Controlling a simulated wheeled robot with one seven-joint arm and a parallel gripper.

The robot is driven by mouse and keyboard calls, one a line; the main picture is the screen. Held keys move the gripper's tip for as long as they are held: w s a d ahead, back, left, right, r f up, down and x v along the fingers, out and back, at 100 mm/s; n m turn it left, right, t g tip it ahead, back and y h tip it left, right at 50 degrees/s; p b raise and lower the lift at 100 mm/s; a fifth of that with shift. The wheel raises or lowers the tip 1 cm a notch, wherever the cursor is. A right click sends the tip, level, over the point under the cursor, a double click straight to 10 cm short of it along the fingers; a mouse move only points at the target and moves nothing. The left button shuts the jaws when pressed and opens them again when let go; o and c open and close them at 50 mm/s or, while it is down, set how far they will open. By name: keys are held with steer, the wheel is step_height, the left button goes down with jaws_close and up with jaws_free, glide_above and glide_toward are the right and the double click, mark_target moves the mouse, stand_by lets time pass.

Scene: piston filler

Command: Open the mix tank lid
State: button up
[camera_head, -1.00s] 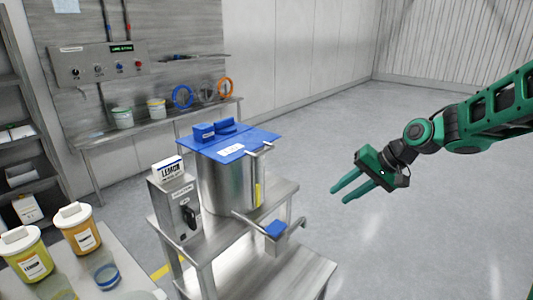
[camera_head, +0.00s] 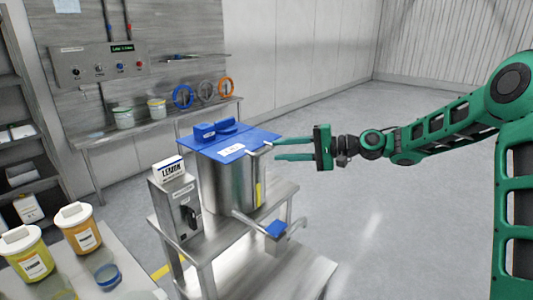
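The mix tank (camera_head: 226,185) is a steel vessel on a steel stand, with a flat blue lid (camera_head: 228,147) lying closed on top. The lid carries a white label and blue raised parts near its back. A steel handle (camera_head: 262,149) juts from the lid's right edge. My gripper (camera_head: 277,149) is at the right of the tank, its two green fingers pointing left at the handle. The fingers show a gap between them, and the tips are at or very near the handle. I cannot tell whether they touch it.
A control box (camera_head: 178,205) with a LEMON card stands left of the tank. A blue-handled outlet valve (camera_head: 276,229) sticks out at the tank's lower front. Yellow and orange tubs (camera_head: 80,228) stand on the near-left table. The floor at right is clear.

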mark_target(267, 151)
steer(key=shift+x, duration=2.75)
jaws_close()
